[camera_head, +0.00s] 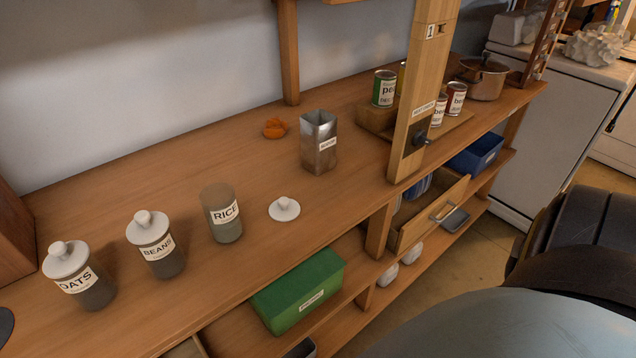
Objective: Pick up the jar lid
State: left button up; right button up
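A white jar lid (284,208) with a round knob lies on the wooden counter, knob up. Just left of it stands the RICE jar (222,214), which has no lid on it. The BEANS jar (156,244) and the OATS jar (79,275) stand farther left, each with a white knobbed lid on top. Neither of my grippers shows in the head view. A dark, rounded shape at the lower right cannot be made out clearly.
A square metal canister (318,142) and an orange item (275,128) stand behind the lid. A wooden post (420,100) rises at the right, near cans and a pot (482,78). Counter around the lid is clear.

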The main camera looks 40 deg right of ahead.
aim_at(284, 209)
jog(key=z, duration=0.45)
jog(key=k, duration=0.1)
jog(key=z, duration=0.65)
